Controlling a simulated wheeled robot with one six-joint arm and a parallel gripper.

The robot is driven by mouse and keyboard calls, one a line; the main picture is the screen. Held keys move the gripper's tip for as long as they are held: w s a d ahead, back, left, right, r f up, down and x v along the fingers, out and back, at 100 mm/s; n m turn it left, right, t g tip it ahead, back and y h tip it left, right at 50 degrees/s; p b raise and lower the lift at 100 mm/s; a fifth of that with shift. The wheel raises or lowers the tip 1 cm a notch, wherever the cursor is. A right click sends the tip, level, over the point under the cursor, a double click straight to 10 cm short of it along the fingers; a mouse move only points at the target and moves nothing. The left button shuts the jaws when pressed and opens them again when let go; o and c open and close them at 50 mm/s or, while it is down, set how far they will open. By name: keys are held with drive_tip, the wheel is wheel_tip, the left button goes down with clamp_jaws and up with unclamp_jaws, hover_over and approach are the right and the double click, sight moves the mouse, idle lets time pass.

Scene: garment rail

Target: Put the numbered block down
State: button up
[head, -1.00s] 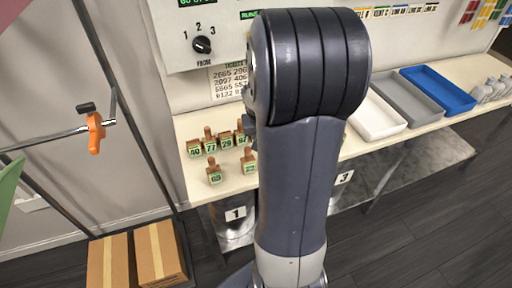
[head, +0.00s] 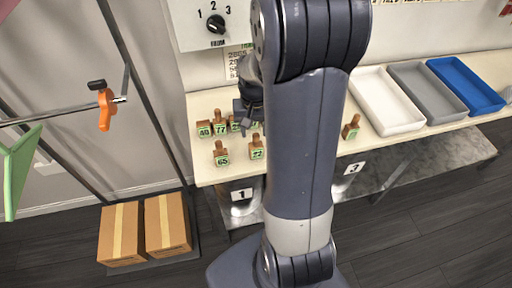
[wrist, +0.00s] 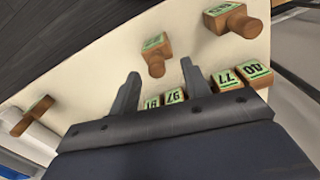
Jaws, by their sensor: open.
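Several small wooden blocks with handles and green number labels stand on the cream table. In the head view, block 40 (head: 204,130), block 77 (head: 220,127), block 65 (head: 222,157) and block 22 (head: 256,151) show. Another block (head: 351,130) stands apart, right of my arm. My gripper (head: 247,112) is over the back row, partly hidden by my arm. In the wrist view, my gripper (wrist: 160,90) is open, with no block held. Block 97 (wrist: 175,96) and a neighbour (wrist: 151,102) with a partly hidden label appear between its fingers; whether they touch the fingers is unclear.
White (head: 385,100), grey (head: 418,90) and blue (head: 465,85) trays sit on the table's right. A panel with a knob (head: 215,24) is above the blocks. Cardboard boxes (head: 120,233) are on the floor, left. A rail with an orange clamp (head: 106,110) is left.

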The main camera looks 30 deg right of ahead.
sight(256, 134)
drive_tip(key=shift+d+f, duration=0.15)
drive_tip(key=shift+f, duration=1)
drive_tip(key=shift+d+f, duration=0.1)
drive_tip(key=shift+f, duration=1.05)
drive_tip(key=shift+c, duration=0.3)
clamp_jaws()
